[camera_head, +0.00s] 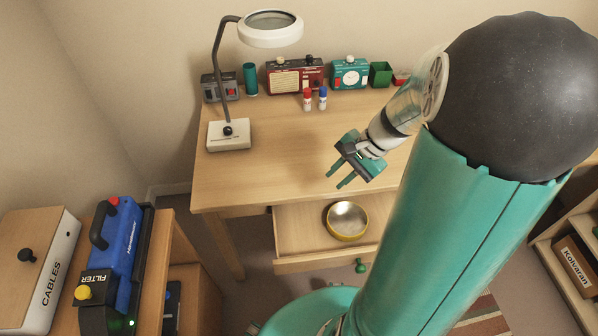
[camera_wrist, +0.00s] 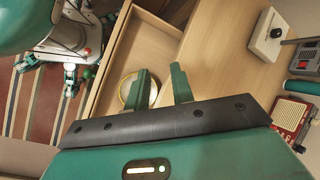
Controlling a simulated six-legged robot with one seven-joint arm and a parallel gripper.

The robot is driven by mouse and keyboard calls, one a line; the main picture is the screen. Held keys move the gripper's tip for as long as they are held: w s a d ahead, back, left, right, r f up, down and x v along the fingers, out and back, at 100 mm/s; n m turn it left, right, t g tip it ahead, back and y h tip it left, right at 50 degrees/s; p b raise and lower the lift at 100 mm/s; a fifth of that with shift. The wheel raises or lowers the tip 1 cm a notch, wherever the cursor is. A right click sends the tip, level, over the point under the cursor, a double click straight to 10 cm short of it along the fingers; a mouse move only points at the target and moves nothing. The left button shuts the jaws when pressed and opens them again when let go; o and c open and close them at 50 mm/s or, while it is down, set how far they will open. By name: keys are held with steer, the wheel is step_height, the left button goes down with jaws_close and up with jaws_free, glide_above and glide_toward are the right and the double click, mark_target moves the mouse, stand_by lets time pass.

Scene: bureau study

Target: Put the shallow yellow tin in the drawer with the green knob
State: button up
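The shallow yellow tin (camera_head: 347,221) is a round dish with a yellow outside and a silvery inside. It lies flat in the open drawer (camera_head: 291,233) under the desk, toward the drawer's right part. The green knob (camera_head: 361,266) is on the drawer's front. My gripper (camera_head: 345,180) is above the desk's front edge, apart from the tin, with its two green fingers spread and nothing between them. In the wrist view the gripper (camera_wrist: 163,85) is open too, and the tin (camera_wrist: 124,90) shows partly behind one finger, inside the drawer (camera_wrist: 143,44).
The desk (camera_head: 280,155) has a clear middle. A magnifier lamp (camera_head: 229,134) stands at its left; two radios, a green cup (camera_head: 380,74) and small bottles (camera_head: 307,99) line the back. A side cabinet at left holds a blue filter machine (camera_head: 120,255) and a cables box (camera_head: 35,262).

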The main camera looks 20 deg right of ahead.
steer(key=s+a+r+n+t+h, duration=0.1)
steer(key=s+a+r+n+h, duration=0.2)
steer(key=a+r+n, duration=0.3)
steer(key=s+a+r+n+t+h, duration=0.2)
steer(key=s+a+r+n, duration=0.2)
steer(key=a+r+n, duration=0.3)
step_height(320, 180, up, 3)
steer(key=shift+s+a+h, duration=0.35)
steer(key=shift+a+h, duration=0.05)
steer(key=shift+a, duration=0.15)
